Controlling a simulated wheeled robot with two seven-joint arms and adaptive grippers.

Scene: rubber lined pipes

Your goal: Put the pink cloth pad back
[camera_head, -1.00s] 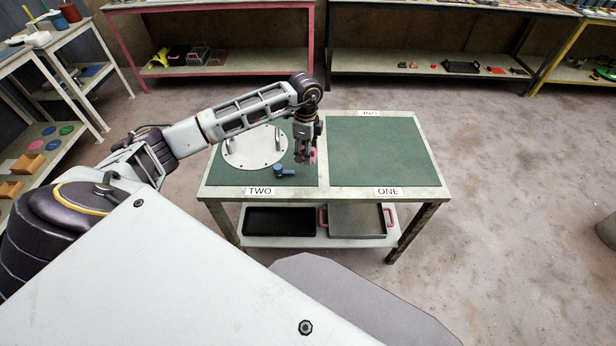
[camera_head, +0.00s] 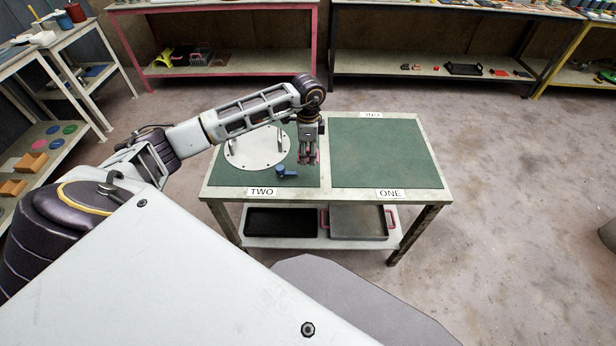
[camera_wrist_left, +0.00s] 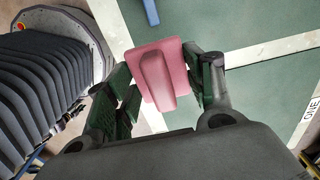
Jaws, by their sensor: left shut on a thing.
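The pink cloth pad (camera_wrist_left: 158,76) is a flat pink square with a raised grip along its middle. In the left wrist view it is between the fingers of my left gripper (camera_wrist_left: 160,90), which is shut on it. In the head view my left gripper (camera_head: 307,158) hangs over the right edge of the mat marked TWO, and only a little pink of the pad shows by the fingers. I cannot tell whether the pad touches the table. My right gripper is not in view.
A round metal plate (camera_head: 257,146) and a blue object (camera_head: 287,171) sit on mat TWO. Mat ONE (camera_head: 385,152) is bare. A black tray (camera_head: 281,222) and a grey tray with pink handles (camera_head: 358,222) are on the lower shelf. Shelves line the back.

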